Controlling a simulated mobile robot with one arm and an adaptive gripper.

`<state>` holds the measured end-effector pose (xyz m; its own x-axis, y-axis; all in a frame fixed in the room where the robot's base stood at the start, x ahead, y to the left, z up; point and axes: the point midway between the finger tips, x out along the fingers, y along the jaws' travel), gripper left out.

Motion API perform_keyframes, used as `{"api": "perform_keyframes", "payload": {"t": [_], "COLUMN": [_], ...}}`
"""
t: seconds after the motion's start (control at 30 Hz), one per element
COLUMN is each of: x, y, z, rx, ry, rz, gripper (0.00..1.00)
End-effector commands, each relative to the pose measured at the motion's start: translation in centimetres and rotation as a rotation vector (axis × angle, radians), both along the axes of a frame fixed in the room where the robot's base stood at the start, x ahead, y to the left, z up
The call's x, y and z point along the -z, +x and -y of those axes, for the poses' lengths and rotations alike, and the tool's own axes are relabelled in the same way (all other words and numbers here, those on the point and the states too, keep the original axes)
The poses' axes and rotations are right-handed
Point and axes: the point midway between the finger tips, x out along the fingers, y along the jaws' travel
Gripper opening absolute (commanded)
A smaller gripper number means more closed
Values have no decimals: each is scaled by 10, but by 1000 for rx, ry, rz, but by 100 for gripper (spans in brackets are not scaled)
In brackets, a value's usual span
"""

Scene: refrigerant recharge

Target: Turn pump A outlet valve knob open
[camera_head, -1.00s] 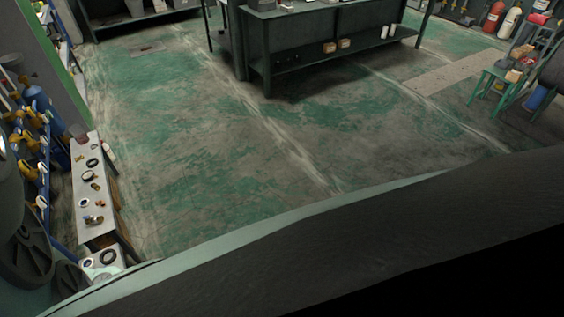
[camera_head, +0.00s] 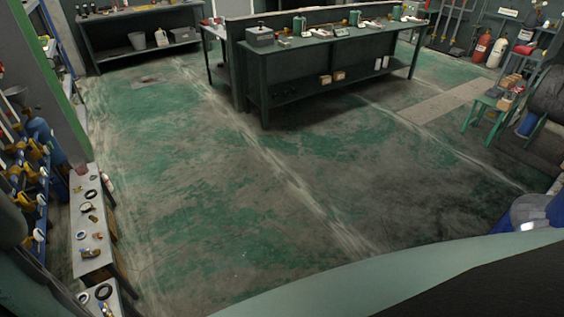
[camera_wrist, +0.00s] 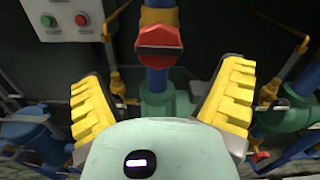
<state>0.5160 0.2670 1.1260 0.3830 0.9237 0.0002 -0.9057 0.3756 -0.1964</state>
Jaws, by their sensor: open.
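In the wrist view, a red faceted valve knob (camera_wrist: 158,42) sits on a blue vertical pipe (camera_wrist: 157,82) near the top middle. No label on it can be read, so I cannot confirm it belongs to pump A. My gripper (camera_wrist: 161,82) has its two yellow fingers spread wide, left and right of the pipe in the picture. The knob shows beyond the fingertips, between them and a little above. Nothing is held. The head view shows neither the knob nor my gripper.
The wrist view shows a control box (camera_wrist: 70,20) with green and red buttons at upper left. Yellow pipework (camera_wrist: 272,88) and a blue pump body (camera_wrist: 32,140) stand close by. In the head view, a narrow bench (camera_head: 92,262) stands left of open floor (camera_head: 200,190), before a dark workbench (camera_head: 330,62).

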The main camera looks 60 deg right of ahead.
Motion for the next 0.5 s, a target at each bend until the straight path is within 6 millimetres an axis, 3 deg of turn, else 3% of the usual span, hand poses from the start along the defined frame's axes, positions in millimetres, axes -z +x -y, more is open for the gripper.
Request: {"api": "perform_keyframes", "payload": {"t": [0.2, 0.5], "x": [-2, 0], "y": [11, 20], "z": [-30, -51], "rx": [-5, -4], "ry": [3, 2], "rz": [-1, -1], "gripper": [92, 92]}}
